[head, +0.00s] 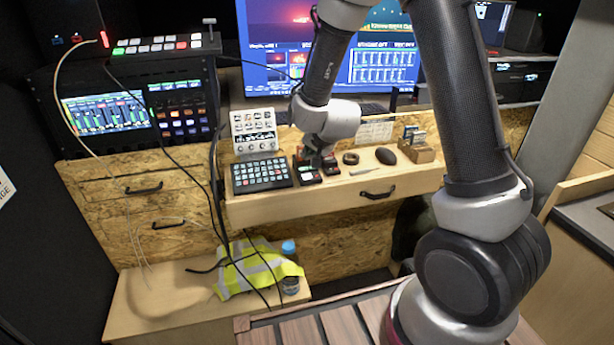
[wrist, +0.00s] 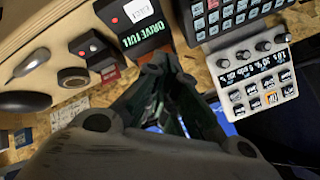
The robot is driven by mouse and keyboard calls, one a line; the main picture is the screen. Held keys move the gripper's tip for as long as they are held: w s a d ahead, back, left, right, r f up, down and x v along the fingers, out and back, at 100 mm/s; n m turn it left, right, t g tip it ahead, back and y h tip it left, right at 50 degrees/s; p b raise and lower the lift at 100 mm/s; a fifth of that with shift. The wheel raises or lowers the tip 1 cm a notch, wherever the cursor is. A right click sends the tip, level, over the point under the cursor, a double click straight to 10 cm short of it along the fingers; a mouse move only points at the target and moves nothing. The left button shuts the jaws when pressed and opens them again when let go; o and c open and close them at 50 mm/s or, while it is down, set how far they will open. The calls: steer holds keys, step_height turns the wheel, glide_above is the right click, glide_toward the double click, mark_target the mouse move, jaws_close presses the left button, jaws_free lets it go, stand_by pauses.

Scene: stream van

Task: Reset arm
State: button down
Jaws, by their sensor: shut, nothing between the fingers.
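My arm reaches from the right of the head view across the screen to the wooden shelf. My gripper (head: 317,163) points down just above small dark boxes on the shelf. In the wrist view my gripper (wrist: 163,62) has its fingers closed together and holds nothing. Its tips are close to a dark box with green "DRIVE FULL" lettering (wrist: 143,30) and a red light. I cannot tell whether they touch it. A smaller dark box with a red button (wrist: 92,52) sits beside it.
A keypad panel (head: 262,177) and an upright button-and-knob panel (head: 254,132) stand left of my gripper. A black mouse (head: 386,156) and a small cardboard box (head: 418,152) lie to the right. The monitor (head: 270,75) is close behind my arm. Cables hang at the left.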

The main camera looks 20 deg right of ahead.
stand_by(0.5)
steer(key=s+f+n+g, duration=0.2)
steer(key=s+n+g, duration=0.4)
steer(key=s, duration=0.7)
steer(key=s+d+r+n, duration=0.1)
steer(key=s+d+r, duration=0.6)
steer(key=s+r, duration=0.3)
steer(key=s+d+r+t+h, duration=0.1)
steer(key=s+d+r, duration=0.6)
steer(key=s+r, duration=0.4)
steer(key=shift+r+n, duration=0.4)
